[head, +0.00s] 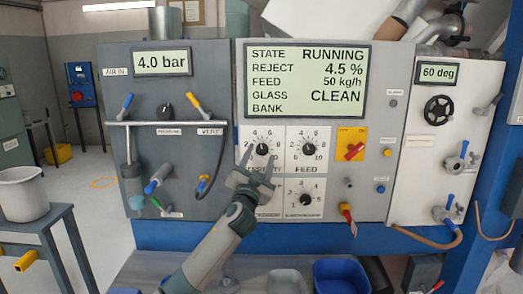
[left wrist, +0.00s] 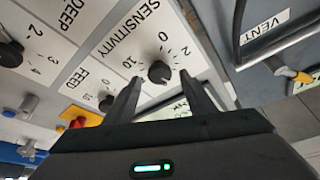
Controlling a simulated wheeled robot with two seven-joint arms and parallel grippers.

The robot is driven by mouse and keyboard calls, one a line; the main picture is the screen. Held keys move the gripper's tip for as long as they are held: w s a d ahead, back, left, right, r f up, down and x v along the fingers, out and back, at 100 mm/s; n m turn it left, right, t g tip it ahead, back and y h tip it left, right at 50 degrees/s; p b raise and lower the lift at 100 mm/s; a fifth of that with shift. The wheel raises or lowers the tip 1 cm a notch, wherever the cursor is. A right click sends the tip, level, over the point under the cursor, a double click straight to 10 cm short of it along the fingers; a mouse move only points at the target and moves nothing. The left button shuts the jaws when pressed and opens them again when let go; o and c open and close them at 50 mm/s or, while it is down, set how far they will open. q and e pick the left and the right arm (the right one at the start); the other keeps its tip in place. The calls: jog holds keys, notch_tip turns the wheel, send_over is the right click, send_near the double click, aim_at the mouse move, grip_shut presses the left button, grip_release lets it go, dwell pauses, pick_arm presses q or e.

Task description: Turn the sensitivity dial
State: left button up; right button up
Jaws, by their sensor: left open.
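The sensitivity dial (head: 262,149) is a round black knob on a white numbered plate, left of the feed dial on the panel. In the left wrist view the sensitivity dial (left wrist: 159,73) sits just beyond the fingertips, under the printed word SENSITIVITY. My left gripper (head: 250,163) is in front of the lower part of that plate and covers part of its label. In the left wrist view my left gripper (left wrist: 160,90) has its two fingers apart, one to each side of the dial's lower edge. I cannot tell whether they touch it. My right gripper is not in view.
The feed dial (head: 308,149) is to the right, with another dial (head: 305,199) below it. A red switch on a yellow plate (head: 352,146) is farther right. A hose by the vent label (head: 209,155) hangs at the left. The display (head: 306,82) reads RUNNING.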

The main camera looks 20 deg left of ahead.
aim_at(262, 148)
pick_arm(q)
jog(key=shift+x, duration=1.2)
jog(key=c, duration=1)
jog(key=shift+p, duration=0.35)
jog(key=shift+r+m+h+p, duration=0.1)
jog(key=shift+m+h+p, duration=0.3)
jog(key=shift+m+p, duration=0.4)
jog(key=m+g+h+p, duration=0.1)
jog(key=m+p, duration=0.2)
jog(key=p, duration=0.1)
jog(key=m+g+h+p, duration=0.1)
jog(key=m+p, duration=0.3)
jog(key=p, duration=0.1)
jog(key=shift+a+r+h, duration=0.1)
jog(key=shift+r+h, duration=0.1)
jog(key=shift+h, duration=0.1)
jog(key=shift+f+m+p, duration=0.3)
jog(key=shift+m+p, duration=0.4)
jog(key=shift+p, duration=0.2)
